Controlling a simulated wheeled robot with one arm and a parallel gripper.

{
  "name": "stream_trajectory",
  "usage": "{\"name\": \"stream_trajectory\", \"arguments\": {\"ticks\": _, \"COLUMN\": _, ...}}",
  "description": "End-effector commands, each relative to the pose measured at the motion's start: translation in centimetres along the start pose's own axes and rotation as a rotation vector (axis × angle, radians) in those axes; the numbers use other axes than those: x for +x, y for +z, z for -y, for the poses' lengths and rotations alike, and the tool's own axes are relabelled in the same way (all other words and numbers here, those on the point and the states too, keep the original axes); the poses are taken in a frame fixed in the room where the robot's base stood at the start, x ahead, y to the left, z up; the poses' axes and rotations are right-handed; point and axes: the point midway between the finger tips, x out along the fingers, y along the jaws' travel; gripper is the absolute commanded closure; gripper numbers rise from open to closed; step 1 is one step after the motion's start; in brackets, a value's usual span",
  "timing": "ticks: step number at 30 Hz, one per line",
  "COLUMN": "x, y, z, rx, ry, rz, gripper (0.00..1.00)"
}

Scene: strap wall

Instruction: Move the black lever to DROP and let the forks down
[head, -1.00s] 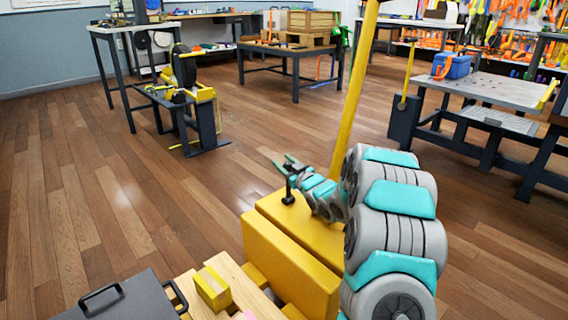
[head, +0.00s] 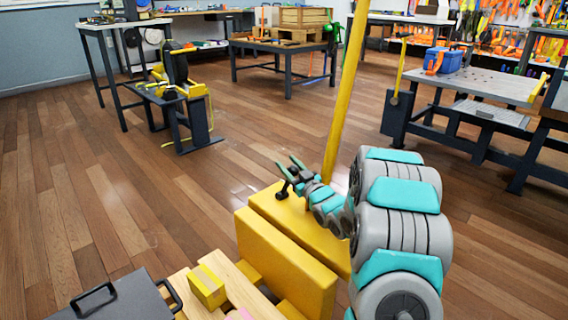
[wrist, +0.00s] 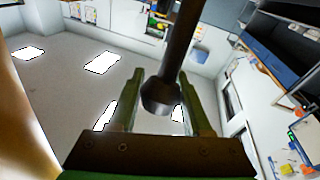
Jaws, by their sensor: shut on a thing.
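The black lever (head: 283,190) stands on the yellow truck body (head: 280,245) in the head view, small and partly hidden by my gripper. In the wrist view, the lever (wrist: 176,62) is a dark rod with a wider end lying between my green fingers. My gripper (head: 290,168) is shut on the lever, its fingertips pointing up and left. The DROP marking cannot be made out. The yellow handle pole (head: 346,90) rises behind my arm. The forks are mostly hidden under the load, so their height cannot be told.
Workbenches (head: 470,85) stand at the right and back. A black-and-yellow machine (head: 180,95) stands at the left. The wooden floor between is open.

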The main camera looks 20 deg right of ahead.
Motion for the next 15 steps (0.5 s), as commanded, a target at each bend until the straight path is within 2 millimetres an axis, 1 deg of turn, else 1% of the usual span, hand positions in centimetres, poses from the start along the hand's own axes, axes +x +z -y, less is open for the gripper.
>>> {"name": "stream_trajectory", "arguments": {"ticks": 1, "x": -0.26, "y": -0.17, "z": -0.35, "rx": 0.001, "ry": 0.009, "rz": -0.026, "gripper": 1.0}}
{"name": "stream_trajectory", "arguments": {"ticks": 6, "x": -0.79, "y": -0.39, "z": -0.5, "rx": 0.009, "ry": 0.018, "rz": -0.076, "gripper": 1.0}}
{"name": "stream_trajectory", "arguments": {"ticks": 15, "x": -1.0, "y": -0.69, "z": -0.65, "rx": 0.011, "ry": 0.023, "rz": -0.1, "gripper": 1.0}}
